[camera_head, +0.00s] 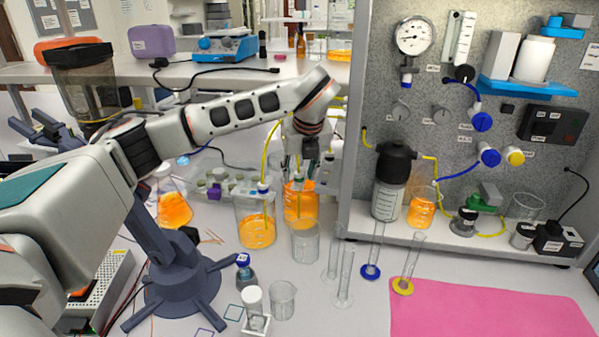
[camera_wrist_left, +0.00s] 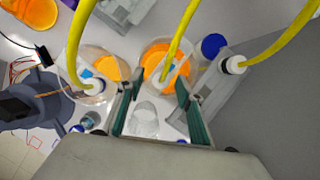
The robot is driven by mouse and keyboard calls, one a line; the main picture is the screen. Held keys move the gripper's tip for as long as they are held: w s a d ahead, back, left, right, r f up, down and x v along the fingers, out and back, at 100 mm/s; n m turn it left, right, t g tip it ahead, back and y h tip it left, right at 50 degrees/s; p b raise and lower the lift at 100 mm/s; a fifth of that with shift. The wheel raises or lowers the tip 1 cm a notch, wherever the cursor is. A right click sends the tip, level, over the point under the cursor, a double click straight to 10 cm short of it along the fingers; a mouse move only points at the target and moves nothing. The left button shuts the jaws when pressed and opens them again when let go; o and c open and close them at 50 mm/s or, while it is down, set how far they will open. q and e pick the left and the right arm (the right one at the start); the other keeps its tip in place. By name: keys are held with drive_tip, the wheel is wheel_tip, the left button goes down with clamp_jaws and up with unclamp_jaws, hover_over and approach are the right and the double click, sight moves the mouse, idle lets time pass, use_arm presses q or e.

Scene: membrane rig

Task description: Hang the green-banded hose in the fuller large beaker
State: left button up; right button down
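The fuller large beaker (camera_head: 299,211), with orange liquid, stands behind and right of the less full large beaker (camera_head: 256,232). My left gripper (camera_head: 309,163) points down above the fuller beaker. In the left wrist view its fingers (camera_wrist_left: 158,105) are spread apart, with nothing clamped between them. A yellow hose (camera_wrist_left: 181,35) reaches down into the fuller beaker (camera_wrist_left: 150,52) beyond the fingers. Another yellow hose (camera_head: 264,160) hangs in the less full beaker. A third yellow hose (camera_wrist_left: 270,50) ends in a white collar at the right.
An empty beaker (camera_head: 305,243) stands in front of the fuller beaker. Glass cylinders (camera_head: 345,280) stand to its right, near the grey rig panel (camera_head: 355,130). An orange flask (camera_head: 173,207) stands at the left. A pink mat (camera_head: 480,308) lies at the right front.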

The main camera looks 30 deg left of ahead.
use_arm(q)
drive_tip(key=v, duration=1.2)
drive_tip(key=shift+s+f, duration=0.1)
drive_tip(key=shift+f, duration=0.05)
